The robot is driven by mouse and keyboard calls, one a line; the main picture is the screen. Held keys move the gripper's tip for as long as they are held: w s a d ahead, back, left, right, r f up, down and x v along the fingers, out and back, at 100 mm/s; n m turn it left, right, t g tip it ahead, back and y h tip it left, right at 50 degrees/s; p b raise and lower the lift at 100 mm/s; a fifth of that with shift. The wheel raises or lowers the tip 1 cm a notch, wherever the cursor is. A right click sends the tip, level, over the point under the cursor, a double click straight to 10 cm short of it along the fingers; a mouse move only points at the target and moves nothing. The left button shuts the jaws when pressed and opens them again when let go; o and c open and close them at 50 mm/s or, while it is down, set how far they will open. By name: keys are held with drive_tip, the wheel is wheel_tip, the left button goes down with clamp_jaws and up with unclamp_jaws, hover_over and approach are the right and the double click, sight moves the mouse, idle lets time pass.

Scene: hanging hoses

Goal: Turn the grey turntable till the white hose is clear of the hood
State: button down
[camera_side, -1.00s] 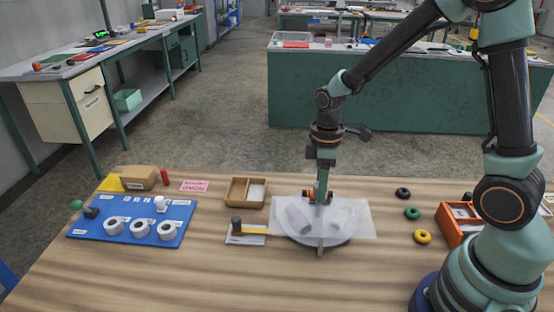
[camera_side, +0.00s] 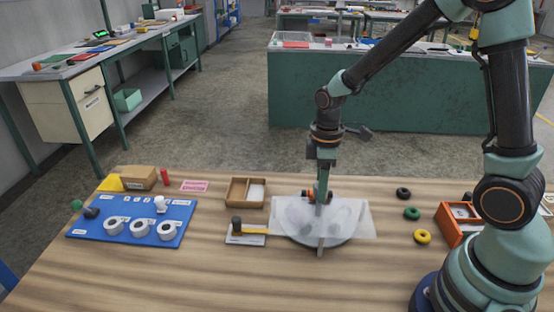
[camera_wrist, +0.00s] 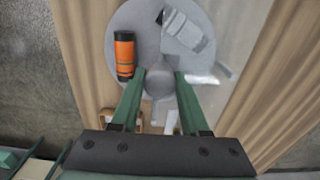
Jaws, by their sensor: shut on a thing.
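The grey turntable (camera_side: 322,242) lies on the table under a hazy, see-through hood (camera_side: 362,216). My gripper (camera_wrist: 158,88) points down over it, its jaws closed on the turntable's round grey knob (camera_wrist: 158,80). The white hose (camera_wrist: 186,32) lies at the disc's upper right. It looks pale and blurred, seemingly beneath the hood. In the side view dim shapes show through the hood, and I cannot tell them apart surely.
Further left is a blue board (camera_side: 135,226) with white rolls. Black, green and yellow rings (camera_side: 422,236) and an orange box (camera_side: 450,230) lie to the right. The table's front is clear.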

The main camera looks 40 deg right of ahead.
drive_tip(key=shift+r+n, duration=0.1)
drive_tip(key=shift+n, duration=11.5)
drive_tip(key=shift+c, duration=2)
unclamp_jaws()
